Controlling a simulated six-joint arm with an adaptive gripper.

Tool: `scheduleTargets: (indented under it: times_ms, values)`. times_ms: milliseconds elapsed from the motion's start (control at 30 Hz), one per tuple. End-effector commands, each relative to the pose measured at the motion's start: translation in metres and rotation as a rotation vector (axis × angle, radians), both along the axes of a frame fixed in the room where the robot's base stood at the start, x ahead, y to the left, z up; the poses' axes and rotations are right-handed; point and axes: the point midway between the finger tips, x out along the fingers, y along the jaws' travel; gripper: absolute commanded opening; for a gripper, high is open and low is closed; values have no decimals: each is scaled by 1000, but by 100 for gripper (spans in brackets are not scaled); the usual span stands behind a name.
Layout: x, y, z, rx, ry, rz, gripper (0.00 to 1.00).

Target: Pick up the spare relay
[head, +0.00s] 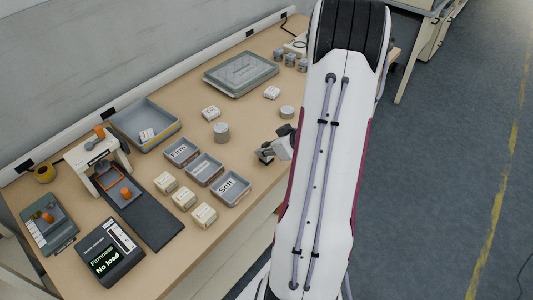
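I cannot make out any thing that is clearly a spare relay. Small pale labelled blocks stand on the wooden bench (245,110): one at the centre (211,112), one farther back (272,92), and a group near the front edge (184,199). Their print is too small to read. My gripper (264,156) is low over the bench near its front edge, right of the small grey trays. It looks empty, but its fingers are too small to tell open from shut. My arm hides part of the bench.
Small labelled trays, among them "Firm" (182,151) and "Soft" (231,188), sit left of my gripper. Grey cylinders (221,133) stand nearby. A large grey bin (174,113), a lidded tray (241,73), a press (98,155) and a "No load" display (107,257) take up other space.

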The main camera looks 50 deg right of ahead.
Motion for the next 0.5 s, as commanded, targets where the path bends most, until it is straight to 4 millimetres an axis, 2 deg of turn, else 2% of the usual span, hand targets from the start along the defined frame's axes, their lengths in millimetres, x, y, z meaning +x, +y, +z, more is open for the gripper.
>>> scheduleTargets:
  times_ms: [500]
  values:
    - [0,0,5,-1,-1,0,3]
